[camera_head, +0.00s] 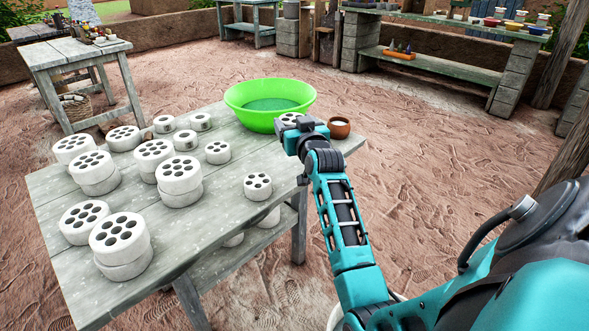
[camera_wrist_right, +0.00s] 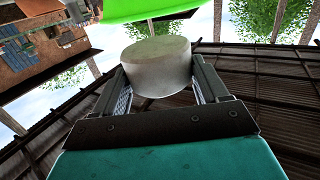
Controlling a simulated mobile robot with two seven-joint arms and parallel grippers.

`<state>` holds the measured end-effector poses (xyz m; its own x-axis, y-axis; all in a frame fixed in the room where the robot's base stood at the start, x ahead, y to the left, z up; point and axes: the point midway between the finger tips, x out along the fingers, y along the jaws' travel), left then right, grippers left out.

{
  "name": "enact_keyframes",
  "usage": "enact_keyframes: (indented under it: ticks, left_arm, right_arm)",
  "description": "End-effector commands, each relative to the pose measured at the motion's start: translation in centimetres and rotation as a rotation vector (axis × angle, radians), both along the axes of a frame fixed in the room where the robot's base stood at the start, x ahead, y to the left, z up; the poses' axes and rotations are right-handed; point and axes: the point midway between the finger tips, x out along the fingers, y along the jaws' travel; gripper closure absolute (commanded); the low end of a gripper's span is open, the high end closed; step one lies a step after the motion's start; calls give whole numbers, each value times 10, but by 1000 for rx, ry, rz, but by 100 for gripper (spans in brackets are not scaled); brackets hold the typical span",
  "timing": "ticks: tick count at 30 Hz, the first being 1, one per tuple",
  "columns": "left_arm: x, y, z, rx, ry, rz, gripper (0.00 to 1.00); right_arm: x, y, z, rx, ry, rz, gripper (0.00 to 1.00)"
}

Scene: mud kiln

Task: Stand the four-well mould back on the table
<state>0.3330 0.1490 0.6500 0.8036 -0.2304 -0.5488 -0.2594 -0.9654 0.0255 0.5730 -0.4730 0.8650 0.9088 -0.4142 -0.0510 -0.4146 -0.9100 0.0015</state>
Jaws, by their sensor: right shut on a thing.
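My right gripper (camera_head: 288,128) is shut on a pale round mould (camera_head: 290,117), at the front side of the green bowl in the head view. In the right wrist view my right gripper (camera_wrist_right: 157,82) has a finger on each side of the mould (camera_wrist_right: 157,62). There its plain side and one flat face show, and no wells. In the head view the arm hides most of it, so I cannot count its wells or tell whether it touches the table. The wooden table (camera_head: 225,235) carries other white moulds with dark wells. My left gripper is not in view.
The green bowl (camera_head: 270,102) and a small brown bowl (camera_head: 339,127) stand close to the gripper. A small mould (camera_head: 257,186) sits near the table's right edge. Several stacked moulds (camera_head: 122,240) fill the left part. Bare tabletop lies between them.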

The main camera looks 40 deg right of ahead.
Motion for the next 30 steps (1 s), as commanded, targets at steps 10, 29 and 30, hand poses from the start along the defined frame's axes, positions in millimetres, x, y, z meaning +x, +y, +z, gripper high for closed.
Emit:
enact_keyframes:
  ticks: [10, 29, 30]
  left_arm:
    - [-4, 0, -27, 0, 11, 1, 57]
    - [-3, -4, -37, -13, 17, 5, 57]
    - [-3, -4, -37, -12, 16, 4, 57]
  right_arm:
    - [0, 0, -65, -1, -3, 1, 54]
    - [0, 0, -109, -2, -4, 0, 54]
    - [0, 0, -109, -1, -3, 0, 54]
